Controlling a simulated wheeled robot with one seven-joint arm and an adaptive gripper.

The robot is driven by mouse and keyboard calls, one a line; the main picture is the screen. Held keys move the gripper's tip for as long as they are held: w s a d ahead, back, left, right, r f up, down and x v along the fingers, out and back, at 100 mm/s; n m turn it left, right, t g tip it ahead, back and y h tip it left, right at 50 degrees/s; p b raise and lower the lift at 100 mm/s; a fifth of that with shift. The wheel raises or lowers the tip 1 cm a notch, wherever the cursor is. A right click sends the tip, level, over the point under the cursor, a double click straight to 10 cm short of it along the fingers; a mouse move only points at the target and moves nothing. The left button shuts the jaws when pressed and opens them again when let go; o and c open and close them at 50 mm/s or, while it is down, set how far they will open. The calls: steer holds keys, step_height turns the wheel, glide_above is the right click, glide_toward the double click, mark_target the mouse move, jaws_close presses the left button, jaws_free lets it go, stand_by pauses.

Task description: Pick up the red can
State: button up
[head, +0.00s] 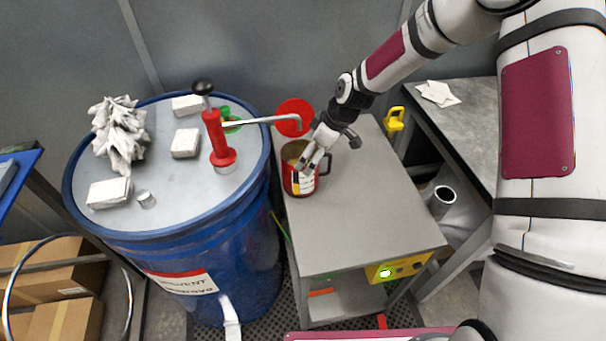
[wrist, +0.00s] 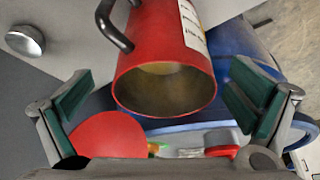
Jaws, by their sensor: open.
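The red can (head: 300,180) stands upright on the grey cart top (head: 365,200), near its left edge. It has an open top, a white label and a dark handle on its right side. My gripper (head: 316,150) is over the can's rim from the upper right, covering part of it. In the wrist view, the can (wrist: 165,45) shows its open mouth and lies between the spread fingers of my gripper (wrist: 160,88). The fingers are open, with visible gaps to the can on both sides.
A blue drum (head: 215,235) stands left of the cart. Its red hand pump (head: 217,140) has a spout (head: 262,121) reaching toward the cart. A red disc (head: 293,117) is just behind the can. A grey bench (head: 465,125) is at right. The cart's front half is clear.

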steer(key=shift+a+p+x, duration=0.15)
steer(key=shift+p+x, duration=0.15)
steer(key=shift+x, duration=1.15)
steer(key=shift+a+p+x, duration=0.15)
steer(key=shift+p+x, duration=0.15)
steer(key=shift+x, duration=1.2)
steer(key=shift+s+r, duration=0.1)
steer(key=c, duration=1.8)
